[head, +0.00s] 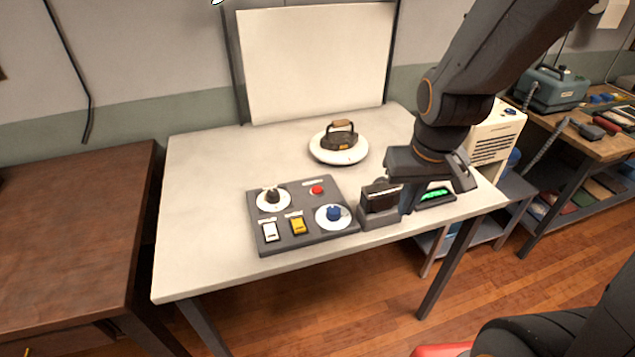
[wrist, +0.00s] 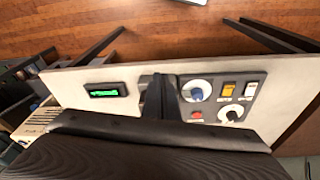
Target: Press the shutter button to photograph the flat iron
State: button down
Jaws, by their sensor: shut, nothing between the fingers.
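The flat iron (head: 340,138), dark with a brown handle, stands on a round white turntable (head: 325,156) in front of a white backdrop. A grey control panel (head: 284,247) lies at the table's front. It carries a red button (head: 317,190), a black knob, a blue knob (head: 334,213), a white switch (head: 269,231) and a yellow switch (head: 299,225). The red button also shows in the wrist view (wrist: 197,115). No label is readable. My gripper (head: 408,205) is shut and empty, pointing down right of the panel, beside a small dark box (head: 379,202). Whether it touches the box is unclear.
A small green display (head: 436,194) lies right of my gripper. The pale table (head: 205,190) is clear left of the panel. A brown desk (head: 65,225) stands at left. A white vented box (head: 495,135) and a cluttered bench (head: 590,140) stand at right.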

jog(key=w+a+n+t+p, duration=0.1)
jog(key=w+n, duration=0.1)
jog(key=w, duration=0.1)
jog(key=w+a+r+n+t+p, duration=0.1)
jog(key=w, duration=0.3)
jog(key=w+a+n+t+p, duration=0.1)
jog(key=w+a+n, duration=0.1)
jog(key=w, duration=0.1)
jog(key=shift+w+a+r+n+y, duration=0.1)
jog(key=shift+w+r+n+y, duration=0.2)
jog(key=shift+w+r, duration=0.1)
jog(key=w+a+f+n+t+y, duration=0.1)
jog(key=w+a+f+n+t, duration=0.1)
jog(key=w+a+n, duration=0.25)
jog(key=n+y, duration=0.3)
jog(key=n, duration=0.1)
send_over(320, 192)
jog(key=f, duration=0.2)
jog(key=shift+a+r+t, duration=0.1)
jog(key=shift+r+t, duration=0.05)
jog(key=shift+t, duration=0.25)
notch_tip(320, 192, down, 9)
jog(key=b, duration=0.7)
